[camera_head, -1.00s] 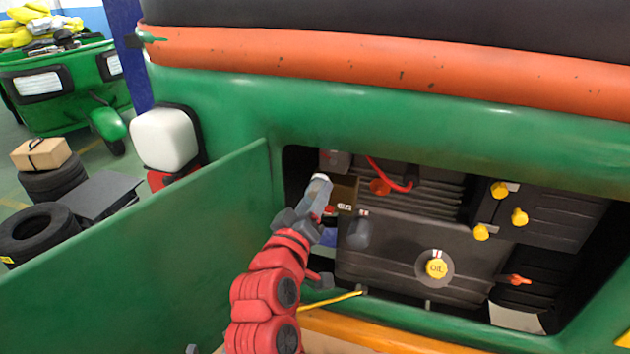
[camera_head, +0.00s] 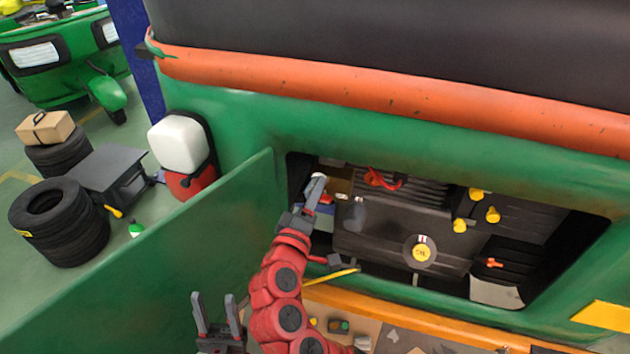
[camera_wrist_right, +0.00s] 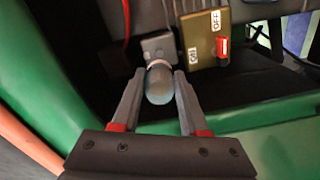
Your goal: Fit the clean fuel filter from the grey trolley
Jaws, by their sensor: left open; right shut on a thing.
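My right gripper (camera_head: 316,190) is inside the open engine bay, at its left end. It is shut on a blue-grey rounded filter (camera_wrist_right: 160,85) with a pale band at its top. In the right wrist view the filter's top is close under a grey bracket (camera_wrist_right: 158,46); I cannot tell whether it is seated. My left gripper (camera_head: 217,308) is open and empty, low in front of the green panel. A dark grey trolley (camera_head: 108,168) stands on the floor at the left.
A brass box with a red ON/OFF switch (camera_wrist_right: 213,40) is right beside the held filter. The engine (camera_head: 385,235) has a yellow oil cap (camera_head: 421,252). The green open panel (camera_head: 150,265) stands left of the bay. Tyres (camera_head: 60,235) are on the floor.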

